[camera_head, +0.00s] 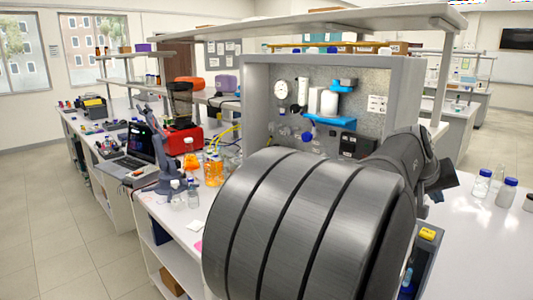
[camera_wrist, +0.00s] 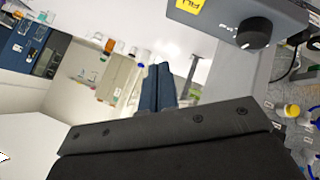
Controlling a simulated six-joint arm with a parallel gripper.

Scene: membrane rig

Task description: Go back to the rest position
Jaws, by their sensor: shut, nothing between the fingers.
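My gripper (camera_wrist: 160,78) shows in the wrist view as dark fingers close together beyond the black gripper body, shut and empty. In the head view my large grey arm link fills the lower middle, and the fingers cannot be made out there. The membrane rig (camera_head: 413,88) is a grey open-fronted housing on the bench behind my arm. It holds a round white gauge (camera_head: 281,89), a white cylinder (camera_head: 329,103) and a blue bracket (camera_head: 334,122). My arm hides its lower front.
A grey unit with a yellow label (camera_wrist: 190,12) and black knob (camera_wrist: 254,33) is close at the wrist view's upper right. Capped bottles (camera_head: 507,190) stand on the right bench. Orange-filled bottles (camera_head: 213,170) and a laptop (camera_head: 136,152) are at left. A shelf (camera_head: 300,27) overhangs the rig.

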